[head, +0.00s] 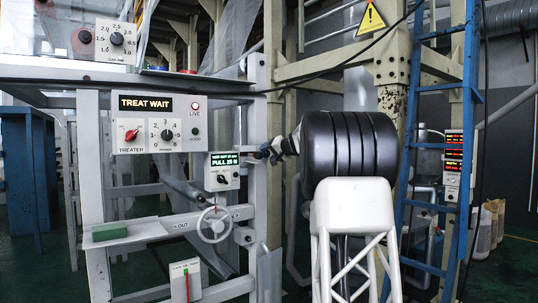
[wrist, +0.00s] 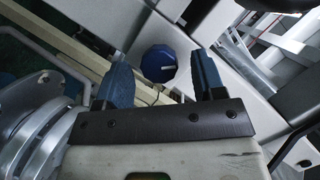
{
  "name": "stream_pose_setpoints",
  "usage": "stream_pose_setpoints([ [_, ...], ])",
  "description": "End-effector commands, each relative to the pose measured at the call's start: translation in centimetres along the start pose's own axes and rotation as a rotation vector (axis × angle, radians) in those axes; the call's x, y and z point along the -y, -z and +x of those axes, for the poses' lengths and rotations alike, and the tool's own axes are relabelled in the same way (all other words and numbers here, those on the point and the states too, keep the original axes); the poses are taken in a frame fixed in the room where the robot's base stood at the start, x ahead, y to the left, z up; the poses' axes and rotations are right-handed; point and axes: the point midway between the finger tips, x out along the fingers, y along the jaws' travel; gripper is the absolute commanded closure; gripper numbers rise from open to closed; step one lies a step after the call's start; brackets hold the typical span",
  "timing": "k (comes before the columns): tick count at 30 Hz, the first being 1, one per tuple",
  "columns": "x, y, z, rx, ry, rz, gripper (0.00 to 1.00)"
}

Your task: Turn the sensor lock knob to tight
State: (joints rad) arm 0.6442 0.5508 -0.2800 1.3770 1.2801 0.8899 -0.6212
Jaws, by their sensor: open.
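A dark blue round knob (wrist: 158,63) with a white pointer mark sits on a pale grey frame beam in the wrist view. My gripper (wrist: 161,56) is open, its two blue fingers on either side of the knob, with a visible gap at each side. Nothing is held. In the head view my gripper (head: 267,152) is beside the grey upright post (head: 257,190), right of the PULL display box (head: 222,171). I cannot make out the knob clearly there. No tight or loose marking is readable.
My arm fills the middle right of the head view. The TREATER panel (head: 160,148) is at left, with a handwheel (head: 213,224) below the PULL box. A blue ladder (head: 435,150) stands at right. In the wrist view, metal rollers (wrist: 45,135) lie at lower left.

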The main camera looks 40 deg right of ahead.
Motion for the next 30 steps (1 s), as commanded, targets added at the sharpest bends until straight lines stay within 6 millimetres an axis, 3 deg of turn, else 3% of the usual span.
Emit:
stream_pose_setpoints([
  [11,-0.06,-0.01,0.28,0.000,-0.001,0.000,0.37],
  [21,-0.06,0.00,0.27,0.000,-0.001,0.000,0.86],
  [30,-0.06,0.01,0.23,0.001,0.009,0.024,0.86],
])
